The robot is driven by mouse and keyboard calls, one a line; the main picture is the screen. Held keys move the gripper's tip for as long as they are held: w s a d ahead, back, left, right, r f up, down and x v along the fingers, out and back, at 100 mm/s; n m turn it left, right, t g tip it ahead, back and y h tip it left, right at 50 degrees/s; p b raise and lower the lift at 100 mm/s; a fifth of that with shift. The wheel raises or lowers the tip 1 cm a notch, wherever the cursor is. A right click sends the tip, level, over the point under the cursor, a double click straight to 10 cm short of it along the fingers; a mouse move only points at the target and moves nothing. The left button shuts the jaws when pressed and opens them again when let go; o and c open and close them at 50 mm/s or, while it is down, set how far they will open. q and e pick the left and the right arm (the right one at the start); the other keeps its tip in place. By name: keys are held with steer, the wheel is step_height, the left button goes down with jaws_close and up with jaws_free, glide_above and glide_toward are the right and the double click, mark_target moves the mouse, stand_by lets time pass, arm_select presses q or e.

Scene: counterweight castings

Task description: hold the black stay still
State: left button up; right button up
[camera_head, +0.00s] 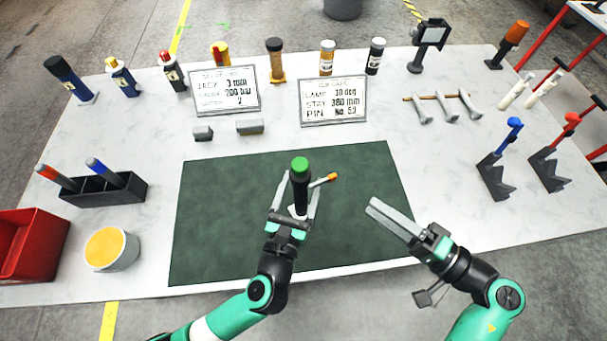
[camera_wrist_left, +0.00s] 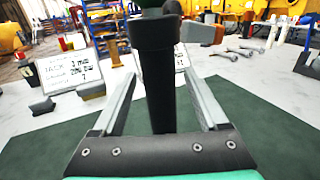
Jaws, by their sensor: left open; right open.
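The black stay (camera_head: 299,192), a dark upright post with a green top and a small orange-tipped side lever, stands on the green mat (camera_head: 220,220). In the left wrist view its dark shaft (camera_wrist_left: 161,90) rises through the middle, and its top is cut off. My left gripper (camera_head: 300,190) is open, with one finger on each side of the post. Gaps show between the shaft and both fingers in the wrist view. My right gripper (camera_head: 374,206) is open and empty over the mat's right part, apart from the stay.
Two printed cards (camera_head: 225,90) (camera_head: 333,101) stand behind the mat, with small grey blocks (camera_head: 249,127) near them. A black holder (camera_head: 105,191), a yellow-topped bowl (camera_head: 112,249) and a red bin (camera_head: 32,247) are at left. Blue (camera_head: 497,168) and red (camera_head: 548,160) levered pieces stand at right.

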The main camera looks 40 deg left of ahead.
arm_select(q)
steer(key=x, duration=0.2)
steer(key=shift+w+a, duration=0.1)
steer(key=shift+w, duration=0.25)
steer(key=shift+c, duration=0.2)
jaws_close()
stand_by(0.9)
